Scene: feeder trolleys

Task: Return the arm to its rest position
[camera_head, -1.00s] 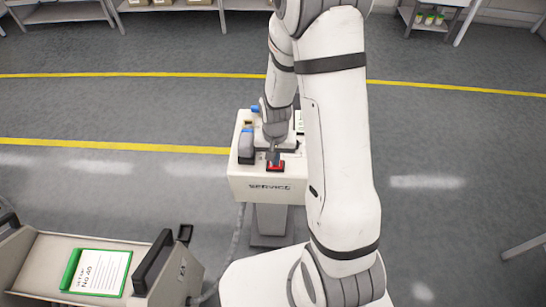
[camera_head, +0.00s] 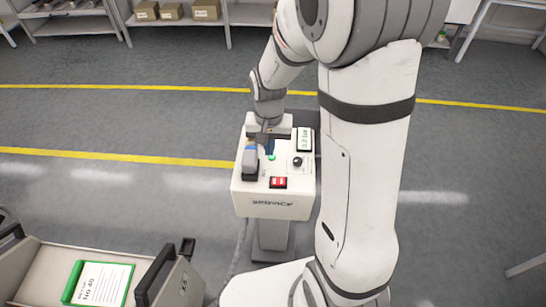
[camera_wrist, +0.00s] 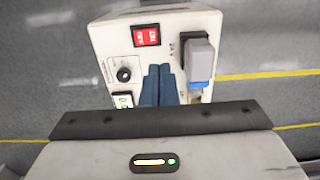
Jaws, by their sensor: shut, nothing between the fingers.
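My arm reaches down over a white service box on a post (camera_head: 273,205). My gripper (camera_head: 269,147) hangs over the back part of the box top, its fingers together with nothing between them. In the wrist view the two dark blue fingers (camera_wrist: 158,85) lie side by side above the box top (camera_wrist: 115,45). They are clear of the red switch (camera_wrist: 146,35), which also shows uncovered at the box front in the head view (camera_head: 278,182). I cannot tell the exact gap between fingertips and box.
A grey and blue plug (camera_head: 250,160) stands on the box's left side, close to my gripper. A black knob (camera_head: 297,162), a display (camera_head: 304,139) and a lit green lamp (camera_head: 271,157) are also on top. A trolley with a green-framed card (camera_head: 100,283) stands front left.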

